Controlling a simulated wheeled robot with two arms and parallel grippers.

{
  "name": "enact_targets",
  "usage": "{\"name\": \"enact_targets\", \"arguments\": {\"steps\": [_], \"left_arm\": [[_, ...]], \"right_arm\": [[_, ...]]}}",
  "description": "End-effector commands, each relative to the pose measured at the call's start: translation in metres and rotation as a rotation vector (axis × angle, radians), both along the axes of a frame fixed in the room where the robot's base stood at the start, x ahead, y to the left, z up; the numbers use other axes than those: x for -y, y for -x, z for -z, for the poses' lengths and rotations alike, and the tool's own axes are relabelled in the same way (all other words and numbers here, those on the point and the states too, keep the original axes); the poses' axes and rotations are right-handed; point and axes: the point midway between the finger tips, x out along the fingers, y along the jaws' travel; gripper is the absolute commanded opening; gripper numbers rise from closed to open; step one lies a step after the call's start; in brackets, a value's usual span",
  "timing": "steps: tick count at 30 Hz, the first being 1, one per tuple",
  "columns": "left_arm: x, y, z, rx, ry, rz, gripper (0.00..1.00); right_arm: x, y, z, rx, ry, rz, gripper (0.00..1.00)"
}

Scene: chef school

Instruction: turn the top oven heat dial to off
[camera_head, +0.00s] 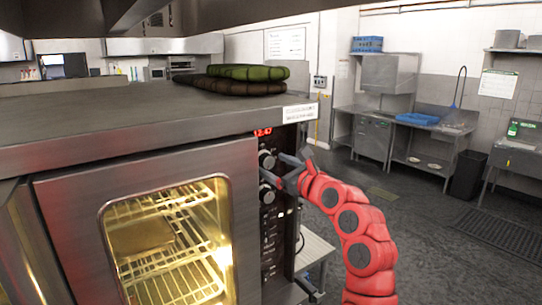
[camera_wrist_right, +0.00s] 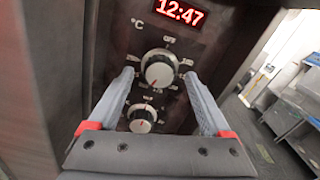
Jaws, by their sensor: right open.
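The top oven heat dial (camera_wrist_right: 158,68) is a silver knob on the dark control panel, below a °C mark. A small red mark shows at its lower left edge. The top dial also shows in the head view (camera_head: 266,159). My right gripper (camera_wrist_right: 159,76) is open, with one finger on each side of the top dial; I cannot tell whether they touch it. In the head view my right gripper (camera_head: 290,172) reaches the panel from the right. A second dial (camera_wrist_right: 143,118) sits below, between the fingers. My left gripper is not in view.
The red clock display (camera_wrist_right: 180,11) reads 12:47 above the dials. The oven door (camera_head: 60,215) is shut, with a lit interior and racks. Green and brown rings (camera_head: 240,80) lie on the oven top. Open floor lies to the right, before a sink counter (camera_head: 425,150).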

Motion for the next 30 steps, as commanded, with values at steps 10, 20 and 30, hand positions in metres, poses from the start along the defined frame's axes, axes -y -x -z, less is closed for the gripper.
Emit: {"name": "enact_targets", "arguments": {"steps": [10, 20, 30], "left_arm": [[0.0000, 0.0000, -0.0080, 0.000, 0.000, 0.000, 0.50], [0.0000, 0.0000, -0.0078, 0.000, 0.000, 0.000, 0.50], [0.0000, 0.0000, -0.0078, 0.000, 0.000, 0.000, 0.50]], "right_arm": [[-0.0098, -0.0139, 0.0001, 0.000, 0.000, 0.001, 0.83], [-0.0099, -0.0137, 0.0003, 0.000, 0.000, 0.001, 0.58], [-0.0097, -0.0137, 0.0003, 0.000, 0.000, 0.001, 0.00]]}}
